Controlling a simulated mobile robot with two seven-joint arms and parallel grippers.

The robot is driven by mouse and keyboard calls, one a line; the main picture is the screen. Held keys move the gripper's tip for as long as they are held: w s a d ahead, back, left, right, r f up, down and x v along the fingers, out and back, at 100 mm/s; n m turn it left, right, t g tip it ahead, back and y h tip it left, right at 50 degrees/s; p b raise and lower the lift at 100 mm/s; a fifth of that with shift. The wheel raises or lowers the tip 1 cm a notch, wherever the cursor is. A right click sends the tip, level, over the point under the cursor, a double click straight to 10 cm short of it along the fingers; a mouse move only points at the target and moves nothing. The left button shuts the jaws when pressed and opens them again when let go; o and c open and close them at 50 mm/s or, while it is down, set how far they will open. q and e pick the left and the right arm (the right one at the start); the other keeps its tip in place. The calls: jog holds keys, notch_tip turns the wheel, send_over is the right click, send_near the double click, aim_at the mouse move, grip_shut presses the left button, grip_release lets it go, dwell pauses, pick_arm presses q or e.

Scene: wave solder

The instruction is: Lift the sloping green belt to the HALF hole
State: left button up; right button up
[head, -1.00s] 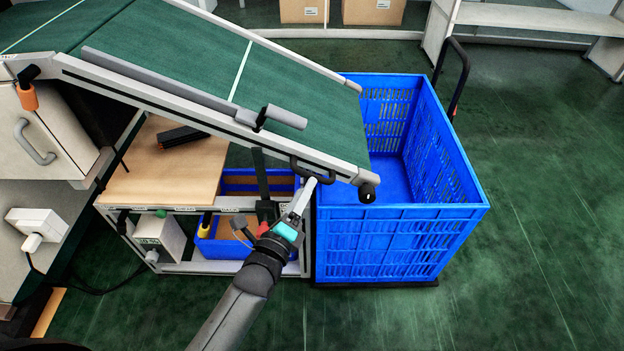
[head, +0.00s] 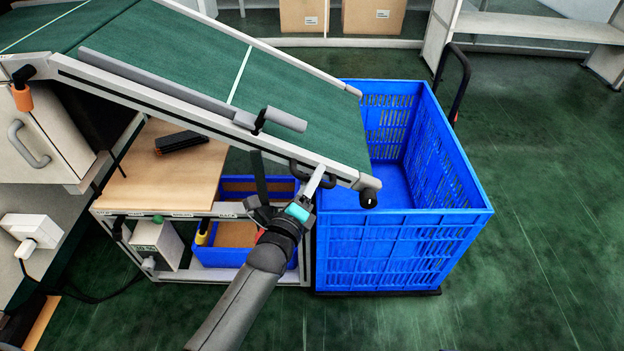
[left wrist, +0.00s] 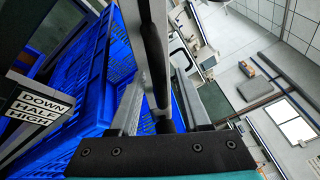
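The sloping green belt (head: 300,115) runs down from upper left to its low end above the blue crate. A black handle (head: 297,169) sits under the near rail at the low end. My left gripper (head: 317,176) is at this handle. In the left wrist view a dark bar (left wrist: 153,50) passes between its two fingers, which look spread with the bar not clearly clamped. A label plate (left wrist: 38,108) reading DOWN, HALF, HIGH shows at the left of the wrist view. The holes are not visible. A dark strut (head: 259,172) stands beneath the belt. My right gripper is out of view.
The blue crate (head: 365,245) stands on the floor just right of the frame. Under the belt are a wooden shelf (head: 160,185) and a blue bin (head: 215,257). Floor to the right is clear. A grey bench (head: 540,27) stands at the back.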

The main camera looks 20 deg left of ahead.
pick_arm(q)
grip_shut()
dwell(1.1)
